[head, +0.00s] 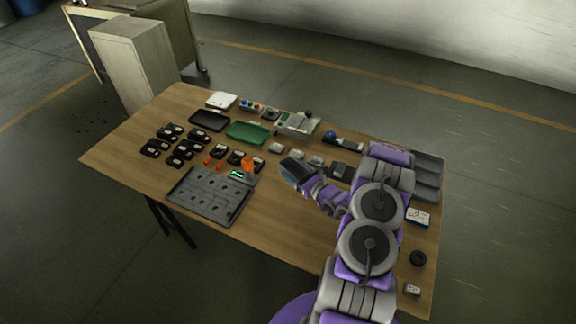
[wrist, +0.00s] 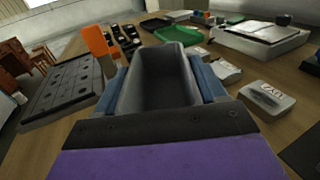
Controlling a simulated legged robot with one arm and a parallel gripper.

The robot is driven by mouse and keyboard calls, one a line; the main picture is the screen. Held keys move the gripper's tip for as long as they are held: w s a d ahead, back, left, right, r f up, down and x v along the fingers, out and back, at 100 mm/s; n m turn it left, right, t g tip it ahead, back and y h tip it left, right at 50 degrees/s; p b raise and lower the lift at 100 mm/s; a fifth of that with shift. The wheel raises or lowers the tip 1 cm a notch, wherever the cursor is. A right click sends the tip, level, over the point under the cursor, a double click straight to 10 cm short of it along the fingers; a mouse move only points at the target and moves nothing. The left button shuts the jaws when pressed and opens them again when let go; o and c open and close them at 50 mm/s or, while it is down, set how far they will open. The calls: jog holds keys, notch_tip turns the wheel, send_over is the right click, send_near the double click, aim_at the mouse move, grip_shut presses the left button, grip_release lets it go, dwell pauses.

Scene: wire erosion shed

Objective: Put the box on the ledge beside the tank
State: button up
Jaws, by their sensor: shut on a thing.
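My gripper (head: 303,176) is shut on a dark grey open-topped box (wrist: 158,92), held above the middle of the wooden table. In the wrist view, the blue finger pads press on the box's left and right sides. The box looks empty and its opening faces up. In the head view the box is small and partly covered by the gripper. I cannot make out which thing is the tank or its ledge.
The wooden table (head: 272,217) holds a grey slotted board (head: 200,194), orange pieces (head: 248,165), several black pieces, a green tray (head: 247,132) and a grey device (head: 297,124). A dark stepped unit (head: 428,173) stands at the right. A beige cabinet (head: 139,64) stands behind the table.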

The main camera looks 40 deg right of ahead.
aim_at(291, 164)
jog(key=w+d, duration=0.1)
jog(key=w, duration=0.1)
jog(key=w+d+b, duration=0.1)
jog(key=w, duration=0.1)
jog(key=w+d+f, duration=0.1)
jog(key=w, duration=0.2)
jog(key=shift+w+d, duration=0.1)
jog(key=shift+d, duration=0.15)
jog(key=shift+a+f+b, duration=0.25)
jog(key=shift+f+b, duration=0.35)
jog(key=shift+f, duration=1.05)
jog(key=shift+d, duration=0.1)
jog(key=o, duration=1.1)
